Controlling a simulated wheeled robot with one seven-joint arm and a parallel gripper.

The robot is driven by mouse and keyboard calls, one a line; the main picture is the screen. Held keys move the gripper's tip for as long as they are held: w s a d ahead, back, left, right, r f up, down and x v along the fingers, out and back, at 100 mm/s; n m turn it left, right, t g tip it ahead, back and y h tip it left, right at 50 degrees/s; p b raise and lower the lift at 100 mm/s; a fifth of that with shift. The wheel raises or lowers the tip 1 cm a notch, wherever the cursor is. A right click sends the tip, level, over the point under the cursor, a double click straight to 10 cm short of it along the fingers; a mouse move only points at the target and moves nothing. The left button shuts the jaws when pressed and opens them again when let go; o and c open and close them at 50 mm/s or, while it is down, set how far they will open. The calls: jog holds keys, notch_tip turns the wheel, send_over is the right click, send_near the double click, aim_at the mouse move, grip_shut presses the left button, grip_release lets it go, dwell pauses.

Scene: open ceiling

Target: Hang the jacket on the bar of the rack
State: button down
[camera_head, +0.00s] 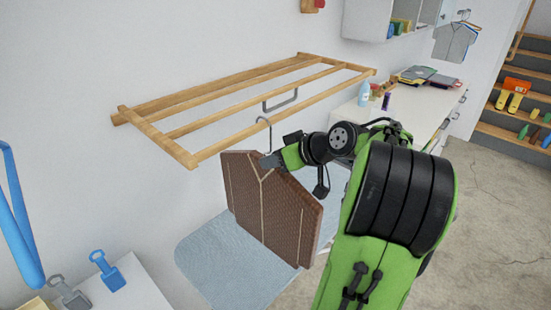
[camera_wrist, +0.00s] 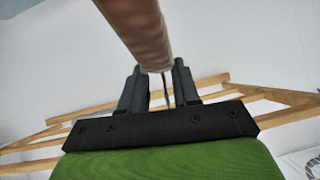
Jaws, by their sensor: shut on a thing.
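The brown jacket (camera_head: 265,210) hangs upright from a thin grey hanger hook (camera_head: 270,138) in the head view. My gripper (camera_head: 273,160) is shut at the top of the jacket, by the base of the hook. In the wrist view, the black fingers (camera_wrist: 160,88) close around the thin hanger stem, and the brown jacket edge (camera_wrist: 142,28) runs above them. The wooden rack (camera_head: 240,88) is fixed to the wall. The hook's top overlaps the rack's front rail in the picture; I cannot tell whether it touches it. A grey bar (camera_head: 280,104) hangs under the rack.
A light-blue mat (camera_head: 215,265) lies below the jacket. A white counter (camera_head: 395,108) with bottles and folded clothes stands right of the rack. A white surface (camera_head: 140,285) with blue items is at lower left. Open floor (camera_head: 490,210) is at the right.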

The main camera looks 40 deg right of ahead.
jog(key=c, duration=0.7)
grip_release()
jog(key=shift+c, duration=0.2)
jog(key=shift+s, duration=0.1)
jog(key=p+v, duration=0.6)
jog(key=v, duration=0.9)
jog(key=shift+s+r, duration=0.25)
jog(key=shift+r, duration=0.1)
jog(key=shift+w, duration=0.1)
